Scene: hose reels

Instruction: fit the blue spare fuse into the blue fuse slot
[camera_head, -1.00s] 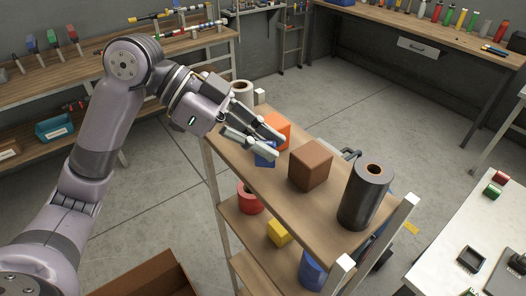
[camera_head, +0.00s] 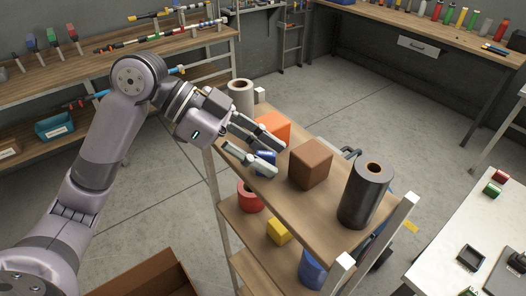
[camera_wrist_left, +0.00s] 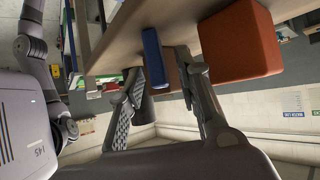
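A small blue block (camera_head: 264,156) stands on the top board of the wooden shelf cart, beside an orange block. I cannot tell whether it is the blue spare fuse. My left gripper (camera_head: 277,160) is open, with its fingers on either side of the blue block, which they partly hide. In the left wrist view the blue block (camera_wrist_left: 152,55) shows near the tips of the open fingers (camera_wrist_left: 160,70); contact is not clear. I cannot make out a blue fuse slot. My right gripper is not in view.
On the cart top (camera_head: 327,217) are the orange block (camera_head: 273,130), a brown block (camera_head: 310,164), a dark roll (camera_head: 366,194) and a pale roll (camera_head: 240,97). A white bench (camera_head: 455,235) at right holds red and green pieces and dark sockets. Floor beyond the cart is clear.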

